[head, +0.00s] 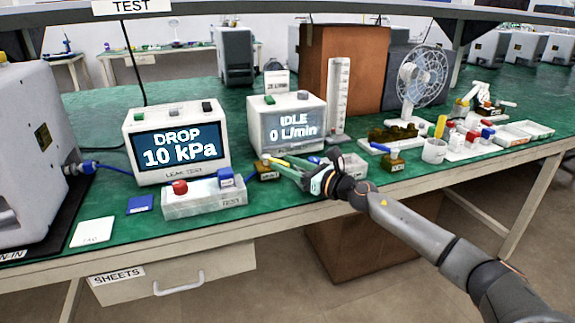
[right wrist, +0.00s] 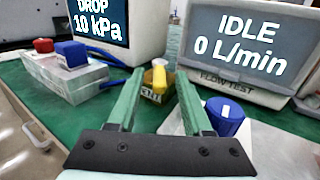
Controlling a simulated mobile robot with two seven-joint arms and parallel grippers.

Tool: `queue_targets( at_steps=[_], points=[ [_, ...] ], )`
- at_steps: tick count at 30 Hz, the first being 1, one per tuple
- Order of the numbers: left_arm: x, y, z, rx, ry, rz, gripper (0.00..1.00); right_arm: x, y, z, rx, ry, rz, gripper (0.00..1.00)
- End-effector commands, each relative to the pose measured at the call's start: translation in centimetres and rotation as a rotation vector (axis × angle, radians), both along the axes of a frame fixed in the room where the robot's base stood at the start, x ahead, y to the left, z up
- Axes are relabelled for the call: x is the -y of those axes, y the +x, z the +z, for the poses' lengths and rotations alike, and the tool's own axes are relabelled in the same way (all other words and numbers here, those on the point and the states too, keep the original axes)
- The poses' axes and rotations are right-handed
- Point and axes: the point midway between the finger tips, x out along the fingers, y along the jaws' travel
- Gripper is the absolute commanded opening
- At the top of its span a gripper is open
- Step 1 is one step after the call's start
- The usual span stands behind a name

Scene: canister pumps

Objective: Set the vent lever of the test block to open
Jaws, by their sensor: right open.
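The test block (head: 205,199) is a low white block labelled TEST, in front of the leak-test box. It carries a red knob (head: 180,187) at its left and a blue lever or cap (head: 226,177) at its right. In the right wrist view the block (right wrist: 85,82) is at upper left, with the red part (right wrist: 43,45) and blue part (right wrist: 71,54) on top. Which is the vent lever, and its setting, I cannot tell. My right gripper (head: 272,168) is open, its green fingers right of the test block, near a small brass block (right wrist: 156,92) with a yellow lever (right wrist: 159,75).
The leak-test box (head: 180,145) reads DROP 10 kPa. The flow-test box (head: 287,122) reads IDLE 0 L/min. A blue knob (right wrist: 225,115) stands close to the right finger. A blue pad (head: 140,204) and white card (head: 93,232) lie left of the test block.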

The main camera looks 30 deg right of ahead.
Motion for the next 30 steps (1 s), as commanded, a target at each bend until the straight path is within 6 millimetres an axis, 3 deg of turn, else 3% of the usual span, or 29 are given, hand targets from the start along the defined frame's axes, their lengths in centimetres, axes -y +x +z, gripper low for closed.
queue_targets(
  at_steps=[4, 17, 30],
  points=[
    [0.01, 0.00, -0.04, -0.001, -0.001, 0.000, 0.50, -0.02, -0.02, -0.02, 0.000, 0.000, 0.000, 0.49],
    [0.01, -0.01, -0.03, 0.000, 0.000, 0.000, 0.50, -0.01, -0.03, -0.02, 0.000, 0.000, 0.000, 0.01],
    [0.00, -0.02, 0.01, 0.001, 0.000, 0.000, 0.50, -0.01, -0.03, -0.03, 0.000, 0.000, 0.001, 0.00]
  ],
)
